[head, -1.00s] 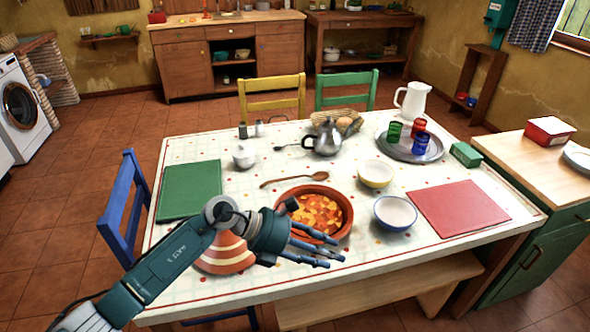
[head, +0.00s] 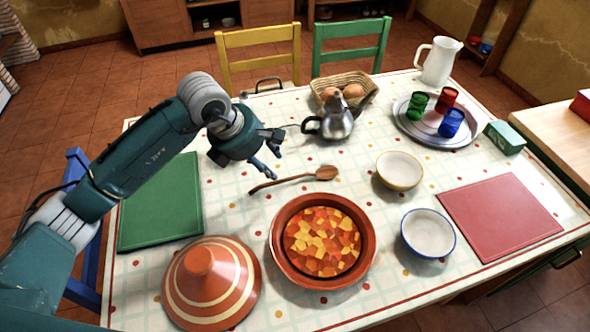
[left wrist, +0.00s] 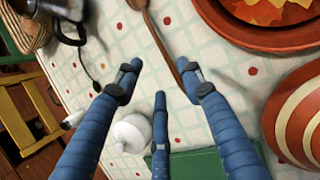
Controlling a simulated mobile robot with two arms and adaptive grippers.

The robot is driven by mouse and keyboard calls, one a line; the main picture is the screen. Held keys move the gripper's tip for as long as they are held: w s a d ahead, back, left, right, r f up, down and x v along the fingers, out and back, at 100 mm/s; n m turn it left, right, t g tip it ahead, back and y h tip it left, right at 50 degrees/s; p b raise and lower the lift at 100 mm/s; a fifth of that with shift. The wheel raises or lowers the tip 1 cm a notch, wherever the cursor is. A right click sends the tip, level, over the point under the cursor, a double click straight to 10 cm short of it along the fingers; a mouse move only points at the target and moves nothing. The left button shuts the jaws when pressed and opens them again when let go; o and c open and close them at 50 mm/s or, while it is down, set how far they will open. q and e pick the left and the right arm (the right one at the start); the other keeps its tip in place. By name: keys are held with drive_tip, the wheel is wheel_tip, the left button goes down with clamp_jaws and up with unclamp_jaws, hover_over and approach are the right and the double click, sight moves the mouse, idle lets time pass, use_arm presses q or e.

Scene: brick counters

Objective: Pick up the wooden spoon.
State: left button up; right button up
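The wooden spoon (head: 294,180) lies flat on the table, behind the clay dish of stew, with its bowl end to the right. It also shows in the left wrist view (left wrist: 157,36), running down toward my fingers. My left gripper (head: 270,157) is above the table, just behind and left of the spoon's handle end. In the left wrist view its blue fingers (left wrist: 158,88) are spread with nothing between them. The handle's end is near one fingertip; I cannot tell whether they touch. My right gripper is not in view.
The stew dish (head: 323,243) and striped cone lid (head: 212,283) stand in front of the spoon. A metal teapot (head: 336,120) stands behind it. A white lidded pot (left wrist: 132,132) is close to my fingers. Two bowls stand to the right, a green mat (head: 160,205) to the left.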

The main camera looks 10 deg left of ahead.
sight(280, 180)
use_arm(q)
drive_tip(key=x, duration=0.3)
drive_tip(key=shift+s+d+f, duration=0.15)
drive_tip(key=shift+d+f, duration=0.1)
drive_tip(key=shift+f, duration=0.1)
drive_tip(key=shift+w+d+f+p, duration=0.1)
drive_tip(key=shift+w+f+p, duration=0.15)
drive_tip(key=shift+f+p, duration=0.25)
drive_tip(key=x, duration=0.3)
drive_tip(key=shift+f+p, duration=0.4)
drive_tip(key=shift+w+d+f, duration=0.2)
drive_tip(key=shift+w+f, duration=0.1)
drive_tip(key=shift+f, duration=0.15)
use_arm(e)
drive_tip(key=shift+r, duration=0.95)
use_arm(q)
clamp_jaws()
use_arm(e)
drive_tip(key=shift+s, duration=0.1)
